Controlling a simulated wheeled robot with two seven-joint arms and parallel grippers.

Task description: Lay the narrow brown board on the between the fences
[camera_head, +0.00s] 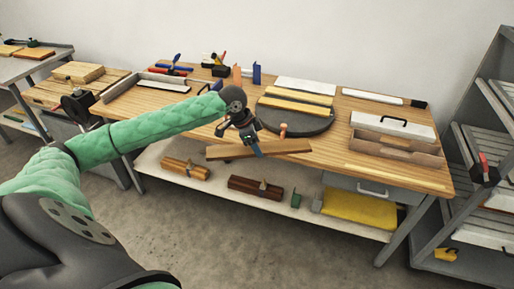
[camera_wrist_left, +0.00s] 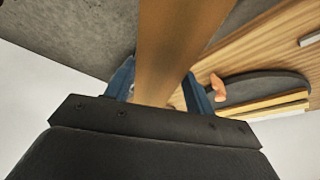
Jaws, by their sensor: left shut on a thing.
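The narrow brown board (camera_head: 287,147) is held near the front edge of the workbench, long side running left to right in the head view. My left gripper (camera_head: 257,148) is shut on it, left of its middle. In the left wrist view the board (camera_wrist_left: 178,42) passes between the blue fingers. A dark round plate (camera_head: 312,124) lies on the bench behind the board. Two pale yellow bars, a rear one (camera_head: 300,95) and a front one (camera_head: 295,106), lie parallel on it; I cannot tell whether these are the fences. My right gripper is not in view.
A small orange-brown knob (camera_head: 283,130) stands at the plate's front. Blocks and tools lie on the shelf (camera_head: 225,186) below. A grey rack (camera_head: 480,100) stands at far right.

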